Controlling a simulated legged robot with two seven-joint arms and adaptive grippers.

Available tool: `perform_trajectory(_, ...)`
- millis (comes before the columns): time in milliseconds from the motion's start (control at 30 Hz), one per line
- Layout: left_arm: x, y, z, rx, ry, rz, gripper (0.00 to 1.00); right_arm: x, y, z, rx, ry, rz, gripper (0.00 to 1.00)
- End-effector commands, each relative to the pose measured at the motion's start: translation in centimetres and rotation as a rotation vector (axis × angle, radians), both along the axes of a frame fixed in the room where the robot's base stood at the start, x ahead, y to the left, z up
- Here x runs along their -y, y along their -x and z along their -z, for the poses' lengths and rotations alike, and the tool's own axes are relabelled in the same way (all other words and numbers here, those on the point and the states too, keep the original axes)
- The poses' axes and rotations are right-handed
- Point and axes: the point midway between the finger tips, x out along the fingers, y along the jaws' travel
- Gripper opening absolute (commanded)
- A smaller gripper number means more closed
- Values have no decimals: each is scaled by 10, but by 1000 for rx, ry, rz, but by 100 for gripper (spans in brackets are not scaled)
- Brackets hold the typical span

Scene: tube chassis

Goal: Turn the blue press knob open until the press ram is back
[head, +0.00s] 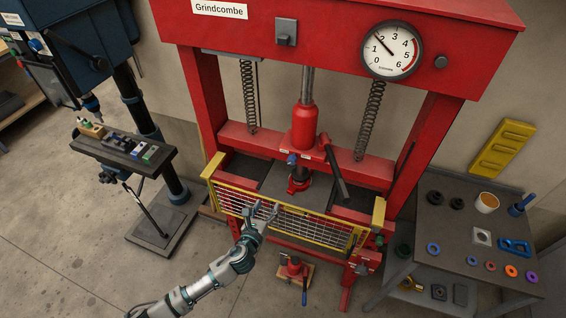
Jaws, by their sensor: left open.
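The red press (334,150) stands in the middle, with a red cylinder (303,127) hanging in its frame. A small blue knob (292,159) shows at the cylinder's lower left. A dark ram (304,166) runs below the cylinder to a red piece (299,184) over the grey bed; whether they touch is unclear. My left gripper (265,211) is open and empty, in front of the yellow mesh guard, below and left of the knob and apart from it. My right gripper is not in view.
The yellow mesh guard (212,168) crosses the press front. A black lever (335,172) slants beside the cylinder. The dial gauge (391,49) points near 2. A drill press (155,150) stands left, a grey parts table (440,249) right. A small red jack (294,268) sits below.

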Motion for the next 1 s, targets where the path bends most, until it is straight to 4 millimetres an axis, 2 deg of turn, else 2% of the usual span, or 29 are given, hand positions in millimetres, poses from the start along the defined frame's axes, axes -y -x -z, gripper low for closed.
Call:
perform_trajectory(33, 8, 5, -27, 67, -64, 33, 60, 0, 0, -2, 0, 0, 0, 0)
perform_trajectory(100, 17, 13, -57, 154, -160, 68, 60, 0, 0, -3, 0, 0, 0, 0)
perform_trajectory(233, 27, 25, -89, 255, -271, 101, 60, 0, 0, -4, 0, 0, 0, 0)
perform_trajectory(367, 32, 16, -93, 271, -290, 104, 60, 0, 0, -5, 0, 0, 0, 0)
perform_trajectory(467, 38, 0, -94, 271, -288, 103, 60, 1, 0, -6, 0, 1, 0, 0)
perform_trajectory(800, 65, -76, -93, 269, -286, 102, 60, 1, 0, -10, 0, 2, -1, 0)
perform_trajectory(1000, 78, -114, -92, 267, -286, 104, 60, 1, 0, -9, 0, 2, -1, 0)
